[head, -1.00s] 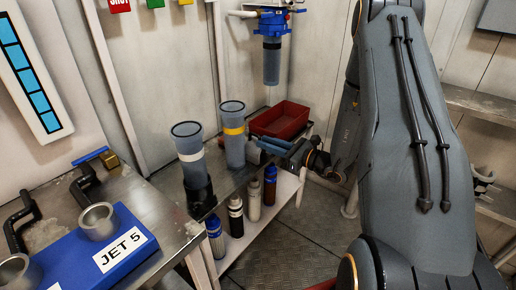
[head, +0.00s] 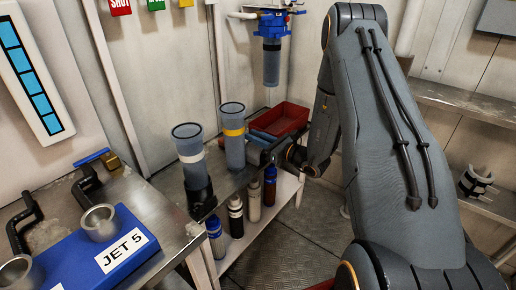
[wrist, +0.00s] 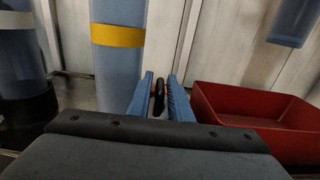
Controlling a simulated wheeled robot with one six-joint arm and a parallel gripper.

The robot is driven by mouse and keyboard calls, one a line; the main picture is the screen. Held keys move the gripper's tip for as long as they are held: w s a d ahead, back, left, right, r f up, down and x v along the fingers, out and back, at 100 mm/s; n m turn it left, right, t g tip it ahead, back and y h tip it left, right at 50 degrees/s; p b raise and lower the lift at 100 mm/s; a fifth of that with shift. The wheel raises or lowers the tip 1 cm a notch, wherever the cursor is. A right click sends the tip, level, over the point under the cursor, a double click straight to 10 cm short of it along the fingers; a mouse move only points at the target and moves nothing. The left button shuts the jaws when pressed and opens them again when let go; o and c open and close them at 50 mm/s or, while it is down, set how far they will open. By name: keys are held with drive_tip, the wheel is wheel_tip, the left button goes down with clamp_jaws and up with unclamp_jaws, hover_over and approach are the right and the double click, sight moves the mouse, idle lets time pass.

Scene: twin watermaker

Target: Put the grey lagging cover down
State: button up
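My gripper (head: 258,142) is over the low bench, beside the filter housing with the yellow band (head: 233,135). No grey cover shows between the fingers. A grey curved piece with pale straps, which looks like the lagging cover (head: 475,182), rests on the right-hand shelf, away from my gripper.
A red tray (head: 292,120) stands at the back of the bench, right of the fingers in the wrist view. A white-banded housing (head: 190,150) stands to the left. Several bottles (head: 254,200) stand below. A blue JET 5 block (head: 100,250) is on the left bench.

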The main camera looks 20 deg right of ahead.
clamp_jaws()
drive_tip(key=shift+r, duration=0.1)
idle(1.2)
